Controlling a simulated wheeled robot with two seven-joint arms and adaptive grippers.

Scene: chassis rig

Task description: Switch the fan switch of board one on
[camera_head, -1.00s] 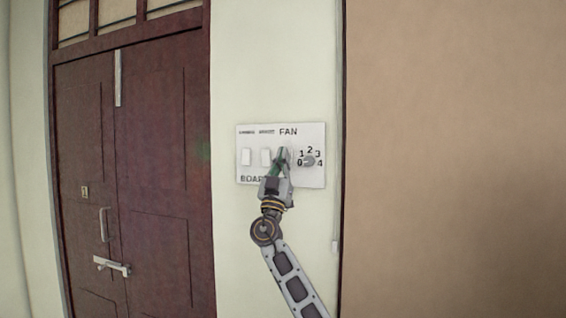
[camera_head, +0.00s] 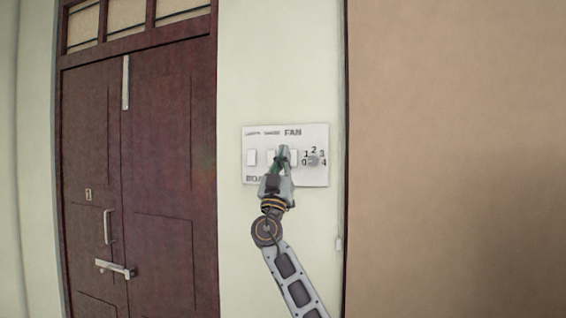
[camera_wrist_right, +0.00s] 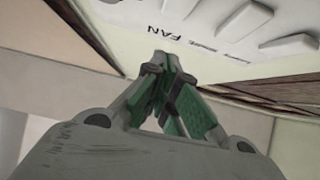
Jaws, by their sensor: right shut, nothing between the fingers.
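The white switch board (camera_head: 323,137) is fixed on the pale wall strip, with a FAN label (camera_head: 293,132) at its top. The fan switch (camera_head: 294,158) is a white rocker below that label, partly hidden by my gripper; its position is hard to tell. My right gripper (camera_head: 283,151) is shut and empty, its fingertips in front of the board just left of the fan switch. Contact cannot be told. In the right wrist view the fingers (camera_wrist_right: 163,62) are closed together, below the board (camera_wrist_right: 202,16) and its FAN label (camera_wrist_right: 166,33). My left gripper is out of view.
Two more rockers sit left of the fan switch, one at the far left (camera_head: 252,158). A round dial (camera_head: 313,160) with numbers is on the right. The lower board lettering is partly covered by my gripper. A dark red double door (camera_head: 165,160) stands at left.

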